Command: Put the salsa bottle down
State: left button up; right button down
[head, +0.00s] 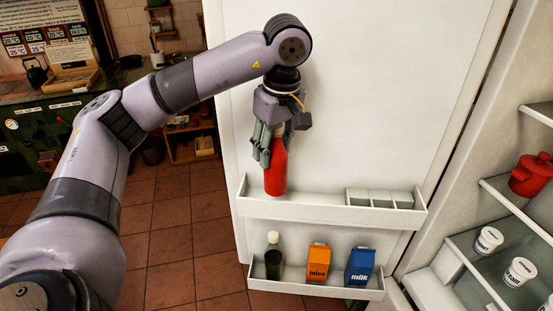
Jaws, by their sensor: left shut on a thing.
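The salsa bottle (276,172) is red and upright at the left end of the upper door shelf (330,212) of an open fridge. My left gripper (271,143) comes down from above and is shut on the bottle's upper part. The bottle's base is at the shelf, partly behind its front lip; I cannot tell whether it rests on the shelf floor. My right gripper is not in view.
A grey divided holder (380,198) fills the shelf's right end; its middle is clear. The lower shelf holds a dark bottle (273,256), a juice carton (318,262) and a milk carton (359,266). A red pot (533,175) and white tubs (488,240) stand inside the fridge.

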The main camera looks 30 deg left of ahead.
aim_at(275, 153)
pick_arm(q)
jog(key=shift+w+a+r, duration=0.1)
jog(key=shift+w+a, duration=0.15)
jog(key=shift+w, duration=0.25)
jog(key=shift+w+a, duration=0.2)
jog(key=shift+w, duration=0.25)
jog(key=shift+w+a+f, duration=0.1)
jog(key=shift+w+f, duration=0.1)
jog(key=shift+f, duration=0.3)
jog(key=shift+w+a+f, duration=0.1)
jog(key=shift+w+f, duration=0.05)
jog(key=shift+f, duration=0.35)
notch_tip(275, 153, down, 5)
jog(key=p, duration=0.3)
jog(key=shift+w+a+f, duration=0.1)
jog(key=shift+w, duration=0.05)
jog(key=shift+f, duration=0.1)
jog(key=o, duration=1.2)
